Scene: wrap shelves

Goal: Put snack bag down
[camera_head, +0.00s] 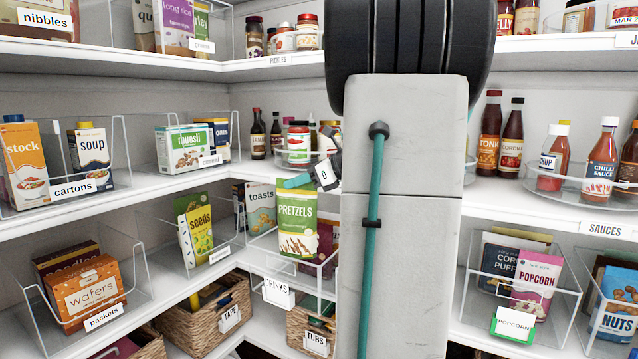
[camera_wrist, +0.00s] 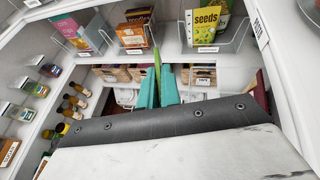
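The snack bag, a green and white pretzels bag (camera_head: 297,228), hangs upright from my gripper (camera_head: 298,181) in the head view. My gripper's teal fingers are shut on its top edge. In the wrist view the teal fingers (camera_wrist: 156,88) close around the thin green edge of the bag (camera_wrist: 157,62). The bag is in front of or over a clear bin (camera_head: 326,268) on the corner shelf; I cannot tell whether its bottom touches the bin. My arm hides part of the shelf to the right.
A toasts box (camera_head: 261,207) and a dark pink pack (camera_head: 326,240) stand close behind the bag. A seeds bag (camera_head: 199,231) stands in a clear bin to the left. Sauce jars (camera_head: 299,142) are on the shelf above. Wicker baskets (camera_head: 205,318) are below.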

